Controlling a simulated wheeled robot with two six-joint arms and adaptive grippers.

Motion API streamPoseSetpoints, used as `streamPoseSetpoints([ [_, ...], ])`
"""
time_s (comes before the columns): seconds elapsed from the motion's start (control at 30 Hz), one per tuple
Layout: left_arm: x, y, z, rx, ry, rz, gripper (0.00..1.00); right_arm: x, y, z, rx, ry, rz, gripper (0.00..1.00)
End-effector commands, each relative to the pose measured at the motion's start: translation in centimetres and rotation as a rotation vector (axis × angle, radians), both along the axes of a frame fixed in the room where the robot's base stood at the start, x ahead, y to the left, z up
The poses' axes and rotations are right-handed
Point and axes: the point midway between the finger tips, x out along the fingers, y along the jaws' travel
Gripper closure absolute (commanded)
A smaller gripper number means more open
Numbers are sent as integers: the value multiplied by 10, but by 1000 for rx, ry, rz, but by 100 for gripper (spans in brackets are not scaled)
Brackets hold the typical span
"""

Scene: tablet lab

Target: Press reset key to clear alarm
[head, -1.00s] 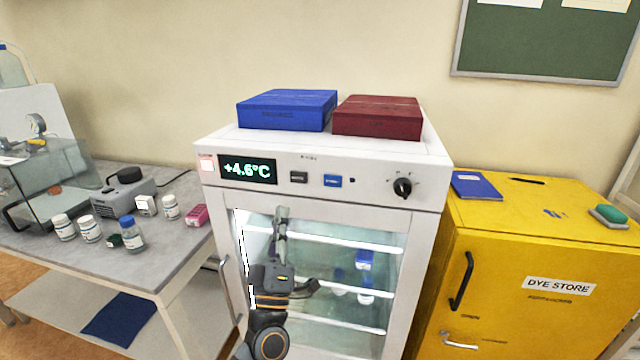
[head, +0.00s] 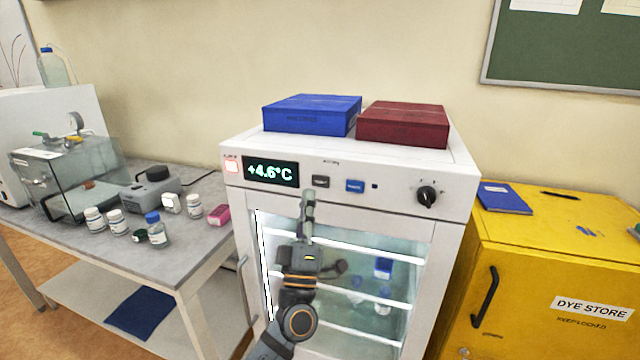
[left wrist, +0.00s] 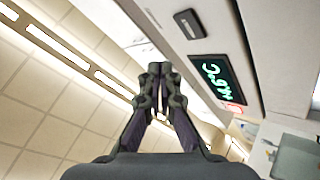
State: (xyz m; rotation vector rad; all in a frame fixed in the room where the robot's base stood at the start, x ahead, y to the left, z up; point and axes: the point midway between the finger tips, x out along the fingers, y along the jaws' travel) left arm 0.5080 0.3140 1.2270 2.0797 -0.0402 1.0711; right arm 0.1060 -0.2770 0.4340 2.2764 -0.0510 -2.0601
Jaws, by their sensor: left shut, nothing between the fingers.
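The white fridge (head: 400,192) has a control panel with a lit display (head: 270,171) reading +4.6°C. A red-lit alarm lamp (head: 231,166) is left of the display. Right of it are a dark key (head: 320,182) and a blue key (head: 355,186); their labels are too small to read. My left gripper (head: 308,197) is shut and empty, its fingertips in front of the panel just below the dark key. In the left wrist view the shut fingertips (left wrist: 160,70) point up beside the panel, with the display (left wrist: 218,82) to their right. Contact with a key is not visible.
A dark knob (head: 427,197) is at the panel's right. Blue (head: 312,115) and dark red (head: 403,123) boxes lie on top of the fridge. A bench with several bottles stands at left, a yellow dye store cabinet (head: 540,240) at right.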

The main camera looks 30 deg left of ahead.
Motion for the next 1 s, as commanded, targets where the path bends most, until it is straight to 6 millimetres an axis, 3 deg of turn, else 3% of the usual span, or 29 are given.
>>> streamPoseSetpoints([
  [0.33, 36, 9, 0, 2, -1, 2, 100, 0, 0, -4, 0, 0, 0, 43],
  [1.0, 39, 10, 0, 1, 0, 1, 100, 0, -2, -4, -3, 0, 1, 43],
])
